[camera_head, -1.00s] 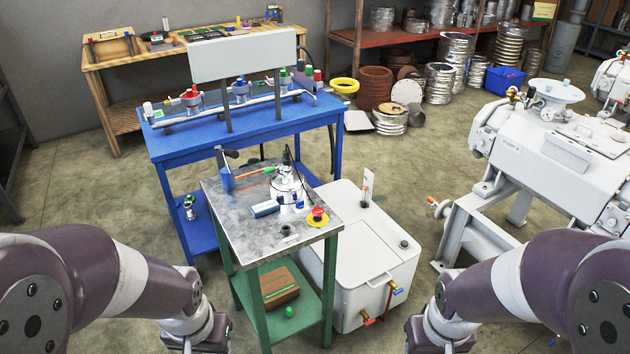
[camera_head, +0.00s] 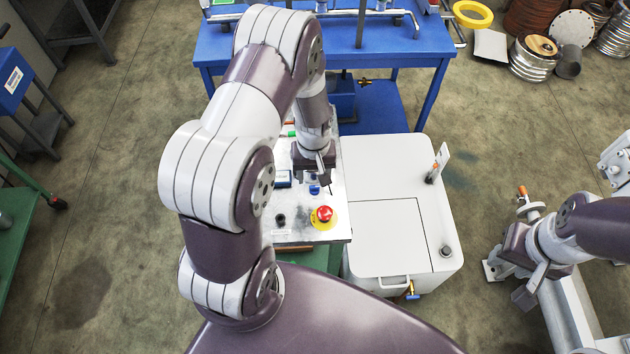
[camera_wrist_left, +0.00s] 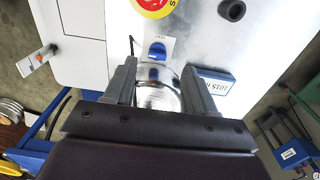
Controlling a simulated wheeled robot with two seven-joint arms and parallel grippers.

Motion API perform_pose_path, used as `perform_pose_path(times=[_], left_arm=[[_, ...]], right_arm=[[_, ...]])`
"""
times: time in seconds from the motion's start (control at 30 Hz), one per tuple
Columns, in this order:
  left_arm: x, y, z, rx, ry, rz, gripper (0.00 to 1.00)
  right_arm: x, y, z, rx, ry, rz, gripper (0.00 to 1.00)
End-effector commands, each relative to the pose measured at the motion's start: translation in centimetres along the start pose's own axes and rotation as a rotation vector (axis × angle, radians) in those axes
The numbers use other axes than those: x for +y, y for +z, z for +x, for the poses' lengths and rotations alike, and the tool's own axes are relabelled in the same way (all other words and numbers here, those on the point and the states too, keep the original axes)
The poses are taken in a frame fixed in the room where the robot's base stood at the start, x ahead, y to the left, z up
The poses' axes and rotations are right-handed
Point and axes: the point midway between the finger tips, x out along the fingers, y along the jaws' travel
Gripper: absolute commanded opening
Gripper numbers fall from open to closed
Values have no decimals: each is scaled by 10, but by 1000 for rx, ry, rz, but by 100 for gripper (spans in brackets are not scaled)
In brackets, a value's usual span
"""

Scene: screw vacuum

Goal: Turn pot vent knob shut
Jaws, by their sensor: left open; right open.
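The blue knob (camera_head: 314,190) sits on the metal tabletop (camera_head: 296,236), on a small white label. It also shows in the left wrist view (camera_wrist_left: 157,50), just beyond my fingertips. The shiny metal pot (camera_wrist_left: 156,97) shows between my fingers in the left wrist view; my arm hides it in the head view. My left gripper (camera_head: 321,178) is over the table, pointing down close to the knob. In the left wrist view its two fingers (camera_wrist_left: 159,66) are spread apart with nothing gripped. My right gripper (camera_head: 527,284) is open and empty at the right, away from the table.
A red emergency button (camera_head: 324,214) on a yellow disc and a black knob (camera_head: 281,219) are near the knob. A white tank (camera_head: 396,175) stands right of the table, and a blue bench (camera_head: 390,45) behind.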

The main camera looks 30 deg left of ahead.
Motion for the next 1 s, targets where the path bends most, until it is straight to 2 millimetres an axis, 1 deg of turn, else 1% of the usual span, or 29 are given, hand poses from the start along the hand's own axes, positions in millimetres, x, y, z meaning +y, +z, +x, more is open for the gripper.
perform_pose_path(times=[0.03, 0.1, 0.2, 0.3, 0.43, 0.67, 0.7, 0.77, 0.8, 0.83, 0.93, 1.0], left_arm=[[0, 1, 12, -3, -1, 0, 55], [0, 0, 28, -3, -1, 1, 55], [0, 0, 45, -2, -1, 1, 55], [0, 0, 56, 0, 0, 2, 55], [0, 0, 62, 2, 1, 2, 55], [0, -1, 63, 3, 1, 2, 55], [0, -1, 63, 3, 1, 2, 42], [0, -1, 63, 3, 1, 2, 23], [0, -1, 63, 3, 1, 2, 10], [0, -1, 63, 3, 1, 2, 0], [0, -1, 63, 3, 1, 0, 0], [0, -1, 63, 3, 1, -42, 0]], right_arm=[[0, 0, -2, 0, 0, 0, 43], [0, -1, -3, 0, 0, 0, 43], [0, -1, -4, 0, 0, 0, 43], [0, -1, -5, 1, 0, 0, 43], [0, -1, -5, 1, 0, 0, 43], [0, -1, -5, 1, 0, 0, 43], [0, -1, -5, 1, 0, 0, 43], [0, -1, -5, 1, 0, 0, 43], [0, -1, -5, 1, 0, 0, 43], [0, -1, -5, 1, 0, 0, 43], [0, -1, -5, 1, 0, 0, 43], [0, -1, -5, 1, 0, 0, 43]])
